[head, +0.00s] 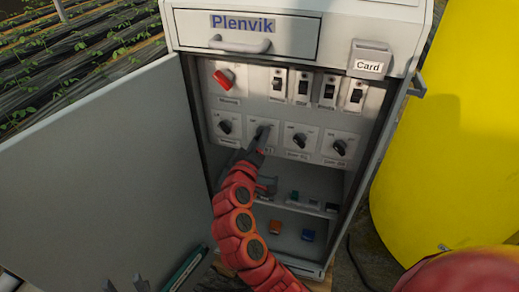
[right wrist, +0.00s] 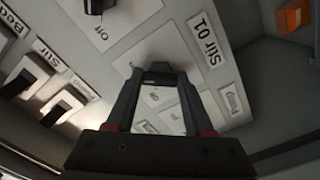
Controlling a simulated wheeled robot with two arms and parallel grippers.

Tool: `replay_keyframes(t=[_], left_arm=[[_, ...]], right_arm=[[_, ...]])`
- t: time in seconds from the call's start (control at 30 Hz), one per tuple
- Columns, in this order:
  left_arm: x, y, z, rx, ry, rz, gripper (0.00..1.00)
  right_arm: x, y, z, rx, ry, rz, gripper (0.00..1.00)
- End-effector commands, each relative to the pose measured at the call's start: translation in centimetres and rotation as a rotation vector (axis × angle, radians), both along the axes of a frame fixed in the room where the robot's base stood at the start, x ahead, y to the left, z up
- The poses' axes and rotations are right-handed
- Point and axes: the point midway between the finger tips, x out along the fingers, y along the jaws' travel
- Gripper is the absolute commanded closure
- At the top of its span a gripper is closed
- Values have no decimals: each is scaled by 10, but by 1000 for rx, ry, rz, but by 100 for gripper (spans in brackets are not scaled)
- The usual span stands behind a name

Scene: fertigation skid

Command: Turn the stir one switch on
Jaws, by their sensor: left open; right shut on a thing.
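The stir one switch is a dark rotary knob (head: 262,132) on a pale plate, second from left in the lower row of the cabinet panel. In the right wrist view the knob (right wrist: 160,70) sits between the fingertips, beside a "Stir 01" label (right wrist: 203,40). My right gripper (head: 259,142) is shut on this knob, with its red arm reaching up from below. The fingers hide much of the knob, so I cannot tell its pointer direction. My left gripper (head: 124,282) is open and empty at the bottom left, well away from the panel.
Similar knobs (head: 225,127) (head: 298,140) flank it. Above are a red rotary switch (head: 223,78) and several rocker switches (head: 328,91). The open cabinet door (head: 100,165) stands left. Small items lie on the shelves below. A yellow tank (head: 455,140) stands right.

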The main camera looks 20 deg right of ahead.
Motion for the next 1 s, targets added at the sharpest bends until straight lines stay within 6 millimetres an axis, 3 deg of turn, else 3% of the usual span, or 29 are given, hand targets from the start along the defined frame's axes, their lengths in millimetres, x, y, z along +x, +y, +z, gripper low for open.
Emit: replay_keyframes(t=[0.03,0.23,0.83,0.87,1.0], left_arm=[[0,0,-10,0,0,0,50],[0,0,-21,0,0,0,50],[0,0,-24,0,0,0,50],[0,0,-24,0,0,0,50],[0,0,-24,0,0,0,50]], right_arm=[[0,1,-6,21,-13,2,100],[0,1,-4,82,-52,3,100],[0,1,-1,109,-70,1,100],[0,1,-1,109,-70,1,42],[0,0,-1,108,-70,1,18]])
